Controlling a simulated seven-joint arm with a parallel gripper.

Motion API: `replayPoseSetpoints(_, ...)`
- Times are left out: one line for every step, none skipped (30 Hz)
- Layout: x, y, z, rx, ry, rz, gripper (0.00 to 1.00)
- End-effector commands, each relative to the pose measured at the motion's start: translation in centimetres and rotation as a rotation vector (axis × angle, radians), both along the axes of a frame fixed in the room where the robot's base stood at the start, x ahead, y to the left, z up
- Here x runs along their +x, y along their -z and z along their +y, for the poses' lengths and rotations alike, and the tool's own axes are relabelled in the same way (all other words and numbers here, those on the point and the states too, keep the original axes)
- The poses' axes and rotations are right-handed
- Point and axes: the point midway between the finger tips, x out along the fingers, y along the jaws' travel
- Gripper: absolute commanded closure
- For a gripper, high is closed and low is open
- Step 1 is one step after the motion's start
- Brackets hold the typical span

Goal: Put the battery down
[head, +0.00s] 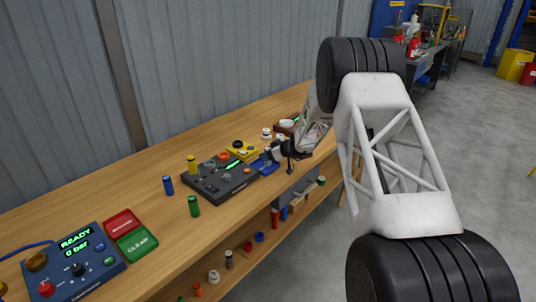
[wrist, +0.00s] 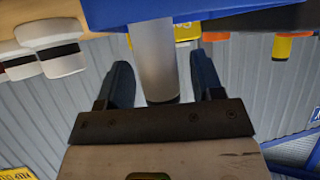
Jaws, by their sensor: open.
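A silver-grey cylinder, which looks like the battery (wrist: 156,55), stands between the fingers of my gripper (wrist: 162,80) in the wrist view. One end meets a blue flat piece (wrist: 215,15); the other end is dark. My gripper is open, with a visible gap on each side of the cylinder. In the head view my gripper (head: 273,156) is low over the bench, beside the blue piece (head: 263,166) at the right edge of the dark panel. The cylinder is too small to make out clearly there.
The dark panel (head: 205,190) and a yellow device (head: 241,149) stand close by on the wooden bench (head: 140,200). Blue (head: 168,186) and green (head: 193,206) cylinders stand to the left. White black-banded pieces (wrist: 63,55) are near my gripper. A lower shelf holds several small parts.

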Motion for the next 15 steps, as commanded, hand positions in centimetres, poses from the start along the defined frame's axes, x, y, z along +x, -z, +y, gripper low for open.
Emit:
replayPoseSetpoints(0.0,0.0,0.0,0.0,0.0,0.0,0.39)
replayPoseSetpoints(0.0,0.0,0.0,0.0,0.0,0.0,0.39)
replayPoseSetpoints(0.0,-0.1,0.0,0.0,0.0,0.0,0.39)
replayPoseSetpoints(0.0,-0.2,0.0,0.0,0.0,0.0,0.39)
replayPoseSetpoints(0.0,-0.3,0.0,0.0,0.0,-0.001,0.39)
replayPoseSetpoints(0.0,-0.4,0.0,0.0,0.0,-0.002,0.39)
replayPoseSetpoints(-0.1,-0.4,-0.1,0.0,0.0,-0.002,0.39)
replayPoseSetpoints(-0.1,-0.5,-0.3,0.0,0.0,-0.002,0.39)
replayPoseSetpoints(-0.2,-0.6,-0.4,0.001,0.001,-0.001,0.39)
replayPoseSetpoints(-0.3,-0.7,-0.6,0.0,0.002,-0.001,0.39)
replayPoseSetpoints(-0.4,-0.8,-0.7,0.0,0.002,-0.001,0.39)
replayPoseSetpoints(-0.6,-0.9,-1.0,-0.001,0.002,-0.001,0.39)
replayPoseSetpoints(-0.7,-1.0,-1.2,-0.001,0.002,-0.001,0.39)
replayPoseSetpoints(-0.8,-1.2,-1.4,-0.001,0.002,-0.001,0.39)
replayPoseSetpoints(-1.0,-1.4,-1.7,-0.001,0.0,-0.001,0.39)
